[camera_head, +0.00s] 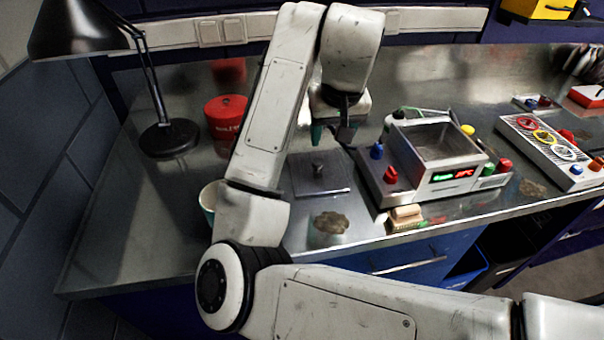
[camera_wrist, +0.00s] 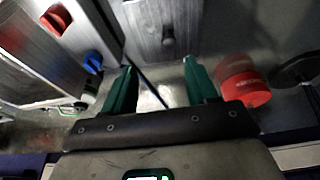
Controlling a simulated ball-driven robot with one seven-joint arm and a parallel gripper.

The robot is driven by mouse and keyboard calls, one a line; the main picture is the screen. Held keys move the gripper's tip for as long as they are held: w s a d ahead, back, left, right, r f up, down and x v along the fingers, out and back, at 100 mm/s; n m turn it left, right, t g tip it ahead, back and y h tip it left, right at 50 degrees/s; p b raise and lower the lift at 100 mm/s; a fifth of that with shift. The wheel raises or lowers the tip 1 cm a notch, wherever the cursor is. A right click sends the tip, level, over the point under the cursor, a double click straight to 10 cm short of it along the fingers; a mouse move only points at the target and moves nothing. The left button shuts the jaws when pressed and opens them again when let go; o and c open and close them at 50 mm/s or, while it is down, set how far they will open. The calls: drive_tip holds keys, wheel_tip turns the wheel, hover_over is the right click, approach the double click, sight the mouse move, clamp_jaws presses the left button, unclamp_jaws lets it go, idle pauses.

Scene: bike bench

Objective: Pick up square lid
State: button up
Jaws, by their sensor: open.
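The square lid (camera_head: 308,182) is a flat grey metal plate with a small dark knob (camera_head: 317,168) in its middle. It lies on the metal bench, left of the heated bath. In the wrist view the lid (camera_wrist: 145,35) lies beyond the fingertips, at the top of the picture, with its knob (camera_wrist: 168,36) upright. My gripper (camera_head: 330,132) is above the bench behind the lid, with green fingers apart and nothing between them. In the wrist view my gripper (camera_wrist: 160,75) is open, its fingers pointing towards the lid. The knob is apart from both fingers.
The bath (camera_head: 435,145) with red and blue knobs stands close on the lid's right. A red container (camera_head: 226,112) and a black lamp (camera_head: 168,138) stand left. A cup (camera_head: 208,198) is partly hidden by my arm. A brown stain (camera_head: 330,222) marks the bench in front.

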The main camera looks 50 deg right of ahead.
drive_tip(key=f, duration=0.1)
hover_over(318, 162)
drive_tip(key=s, duration=0.2)
drive_tip(key=f, duration=0.5)
drive_tip(key=shift+a+b, duration=0.25)
drive_tip(key=shift+b, duration=0.15)
drive_tip(key=shift+w+a+x, duration=0.1)
drive_tip(key=shift+w+x, duration=0.1)
drive_tip(key=shift+x, duration=1.15)
drive_tip(key=shift+w+a+x, duration=0.1)
drive_tip(key=shift+w+x, duration=0.05)
drive_tip(key=shift+x, duration=1.15)
drive_tip(key=shift+c, duration=0.2)
drive_tip(key=shift+r, duration=0.1)
clamp_jaws()
